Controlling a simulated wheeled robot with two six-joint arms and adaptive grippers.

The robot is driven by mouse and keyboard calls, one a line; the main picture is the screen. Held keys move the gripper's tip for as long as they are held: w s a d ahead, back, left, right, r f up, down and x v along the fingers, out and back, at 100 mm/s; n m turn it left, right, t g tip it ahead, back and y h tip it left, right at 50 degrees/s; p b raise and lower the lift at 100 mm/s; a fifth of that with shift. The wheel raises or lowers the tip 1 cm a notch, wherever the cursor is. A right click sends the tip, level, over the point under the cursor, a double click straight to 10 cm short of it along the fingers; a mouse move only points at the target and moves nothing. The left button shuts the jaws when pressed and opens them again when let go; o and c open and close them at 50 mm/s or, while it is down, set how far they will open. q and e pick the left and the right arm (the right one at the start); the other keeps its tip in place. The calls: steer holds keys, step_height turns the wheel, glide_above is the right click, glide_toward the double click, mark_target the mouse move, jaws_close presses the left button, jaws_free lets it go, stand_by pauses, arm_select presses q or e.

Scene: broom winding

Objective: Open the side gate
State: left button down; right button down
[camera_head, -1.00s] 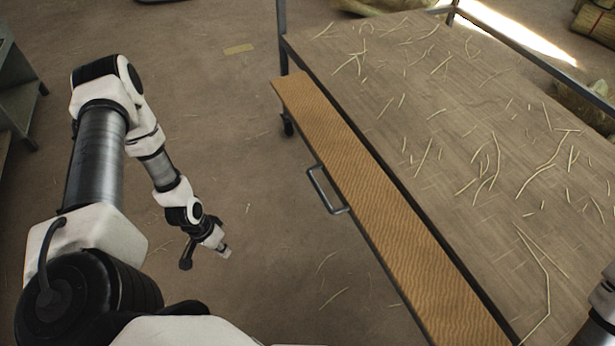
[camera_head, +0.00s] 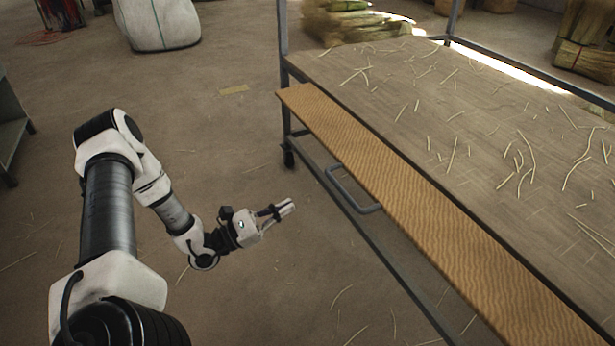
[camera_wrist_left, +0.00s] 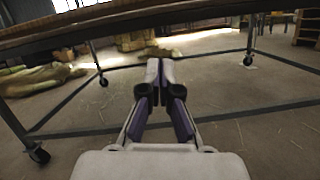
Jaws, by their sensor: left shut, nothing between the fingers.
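The side gate (camera_head: 400,205) is a long tan, wavy-grained board along the near left edge of the cart. A grey metal bar handle (camera_head: 352,195) sticks out from its outer side. My left gripper (camera_head: 287,207) is shut and empty, left of the handle and apart from it, pointing right toward the cart. In the left wrist view the closed fingers (camera_wrist_left: 159,75) point at the open space below the cart top. The handle is not clear in that view. My right gripper is not in view.
The cart's deck (camera_head: 460,120) carries scattered straw pieces. A caster (camera_head: 289,158) and corner post (camera_head: 282,40) stand at its far left corner. Straw bundles (camera_head: 350,22) lie beyond. A white sack (camera_head: 157,22) stands at the back left. The floor around my left arm is mostly clear.

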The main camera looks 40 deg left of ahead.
arm_select(q)
steer(key=w+d+r+b, duration=0.1)
steer(key=w+d+r, duration=0.3)
steer(key=w+r, duration=0.2)
steer(key=shift+x, duration=0.9)
steer(key=shift+r, duration=0.1)
step_height(320, 180, up, 4)
steer(key=g+p, duration=0.1)
steer(key=p, duration=0.4)
steer(key=shift+a+y, duration=0.1)
steer(key=shift+y, duration=0.2)
steer(key=shift+f, duration=0.25)
